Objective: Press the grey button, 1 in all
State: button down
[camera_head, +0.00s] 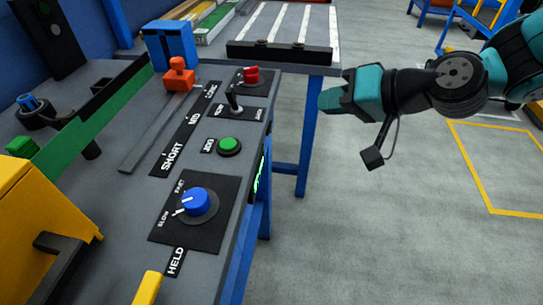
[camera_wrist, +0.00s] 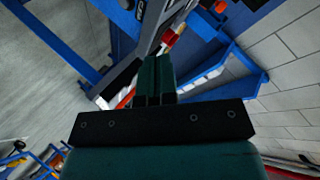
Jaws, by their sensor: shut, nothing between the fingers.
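I cannot make out a grey button in either view. The grey panel table (camera_head: 120,215) bears a green round button (camera_head: 229,144) on a small black plate, with a red control (camera_head: 250,74) farther back. My gripper (camera_head: 325,102) is shut and empty, in the air to the right of the panel, over the floor side. It is apart from every control. In the wrist view its two teal fingers (camera_wrist: 155,75) lie together, with blue frame parts and floor beyond them.
The panel carries a blue dial (camera_head: 197,202), a black toggle lever (camera_head: 233,101), an orange slider (camera_head: 179,76) on a slot and a yellow handle (camera_head: 148,288). A yellow block (camera_head: 40,215) stands at left. A second table (camera_head: 290,25) is behind.

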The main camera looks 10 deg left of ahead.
aim_at(270, 127)
jog(key=w+d+f+m+t+b, duration=0.1)
jog(key=w+f+m+t+b, duration=0.4)
jog(key=w+f, duration=0.4)
notch_tip(270, 127, down, 6)
jog(key=shift+w+d+r+m+t+b, duration=0.15)
jog(key=shift+d+r+m+t+b, duration=0.25)
jog(key=shift+b, duration=0.45)
jog(key=shift+a+f, duration=0.1)
jog(key=shift+a, duration=0.05)
jog(key=a+p, duration=0.8)
jog(key=p, duration=0.1)
jog(key=shift+a+p, duration=0.35)
jog(key=shift+p, duration=0.05)
jog(key=shift+w+f, duration=0.1)
jog(key=shift+a, duration=0.1)
